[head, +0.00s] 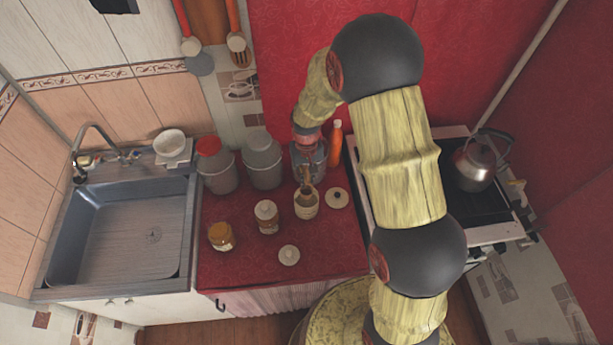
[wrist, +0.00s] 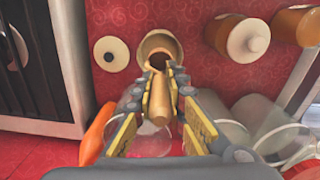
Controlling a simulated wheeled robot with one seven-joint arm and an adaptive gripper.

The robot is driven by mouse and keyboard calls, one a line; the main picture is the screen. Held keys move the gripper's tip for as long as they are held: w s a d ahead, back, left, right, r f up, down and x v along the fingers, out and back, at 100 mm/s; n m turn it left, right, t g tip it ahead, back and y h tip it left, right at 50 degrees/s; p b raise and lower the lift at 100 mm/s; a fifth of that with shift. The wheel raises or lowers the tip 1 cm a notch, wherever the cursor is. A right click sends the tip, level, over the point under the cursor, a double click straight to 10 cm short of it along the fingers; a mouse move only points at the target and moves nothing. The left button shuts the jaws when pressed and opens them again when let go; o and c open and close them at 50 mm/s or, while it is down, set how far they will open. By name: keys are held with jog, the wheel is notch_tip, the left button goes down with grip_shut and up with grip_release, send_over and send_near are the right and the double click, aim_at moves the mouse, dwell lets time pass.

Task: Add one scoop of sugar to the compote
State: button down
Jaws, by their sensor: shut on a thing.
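My gripper (wrist: 163,88) is shut on the handle of a wooden scoop (wrist: 155,106). The scoop points down into an open cream pot (wrist: 177,44); its bowl end is at the pot's mouth or inside it, and I cannot tell if it holds sugar. In the head view the pot (head: 306,211) stands on the red counter below my gripper (head: 307,172). What is inside the pot is hidden. A round pale lid with a dark knob (head: 337,198) lies beside it. No vessel is clearly recognisable as the compote.
A white-lidded jar (head: 266,217) and an amber jar (head: 221,237) stand left of the pot. A small white lid (head: 288,255) lies in front. Large canisters (head: 262,161) and an orange bottle (head: 336,145) stand behind. The sink (head: 125,235) is left; the stove with a kettle (head: 475,164) is right.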

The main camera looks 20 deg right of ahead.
aim_at(306, 193)
jog(key=shift+f+b, duration=2.5)
jog(key=shift+f, duration=1.75)
jog(key=shift+r, duration=0.1)
jog(key=shift+r+p, duration=3.15)
jog(key=shift+r, duration=1.75)
